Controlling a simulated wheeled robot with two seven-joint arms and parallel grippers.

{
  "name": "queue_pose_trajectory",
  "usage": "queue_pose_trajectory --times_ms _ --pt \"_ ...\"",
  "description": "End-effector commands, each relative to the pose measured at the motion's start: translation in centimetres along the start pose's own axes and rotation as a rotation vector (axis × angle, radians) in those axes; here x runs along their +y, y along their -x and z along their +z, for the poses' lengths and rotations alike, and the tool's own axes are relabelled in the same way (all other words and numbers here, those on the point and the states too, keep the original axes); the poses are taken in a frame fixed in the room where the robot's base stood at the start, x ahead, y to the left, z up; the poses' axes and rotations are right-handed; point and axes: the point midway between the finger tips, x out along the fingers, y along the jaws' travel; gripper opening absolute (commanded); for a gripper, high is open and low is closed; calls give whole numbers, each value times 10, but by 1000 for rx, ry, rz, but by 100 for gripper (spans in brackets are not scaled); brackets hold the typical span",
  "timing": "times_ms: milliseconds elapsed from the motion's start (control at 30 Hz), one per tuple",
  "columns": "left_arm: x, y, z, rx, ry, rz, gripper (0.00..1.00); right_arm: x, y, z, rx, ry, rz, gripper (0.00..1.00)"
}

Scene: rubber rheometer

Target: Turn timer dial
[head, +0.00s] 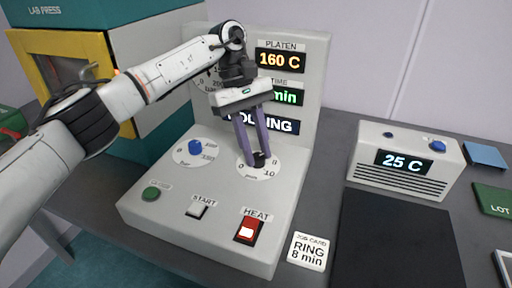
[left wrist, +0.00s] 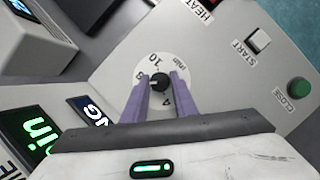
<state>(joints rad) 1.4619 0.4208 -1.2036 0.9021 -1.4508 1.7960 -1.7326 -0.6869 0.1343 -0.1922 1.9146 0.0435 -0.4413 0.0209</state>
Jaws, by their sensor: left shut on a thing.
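The timer dial is a small black knob (head: 259,160) on a white round scale (head: 249,172) on the grey control panel. My left gripper (head: 256,161) reaches down to it, its two purple fingers on either side of the knob, shut on it. In the left wrist view the knob (left wrist: 159,81) sits between the fingertips, with 10, 8 and 4 readable on the scale around it. The time display (head: 289,97) is partly hidden by my gripper; "min" shows. My right gripper is not in view.
A blue knob (head: 195,147) is left of the timer dial. In front are a green CLOSE button (head: 151,193), a START switch (head: 197,209) and a lit red HEAT switch (head: 248,230). A job card (head: 307,251) reads "RING 8 min". A box showing 25 C (head: 407,163) stands right.

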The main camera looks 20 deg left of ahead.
Motion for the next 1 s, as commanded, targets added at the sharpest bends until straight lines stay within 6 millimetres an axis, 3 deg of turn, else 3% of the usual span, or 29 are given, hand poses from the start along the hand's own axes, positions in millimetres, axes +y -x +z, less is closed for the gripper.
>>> queue_pose_trajectory --times_ms 67,100,200,567,1000 --pt "0 -1 0 2 1 -1 3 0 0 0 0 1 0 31" --pt "0 -1 0 2 1 -1 30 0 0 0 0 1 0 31" --pt "0 0 0 1 1 -1 44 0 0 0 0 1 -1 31" --pt "0 5 2 1 1 1 44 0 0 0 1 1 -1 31" --pt "4 77 32 3 1 2 44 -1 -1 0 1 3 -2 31"
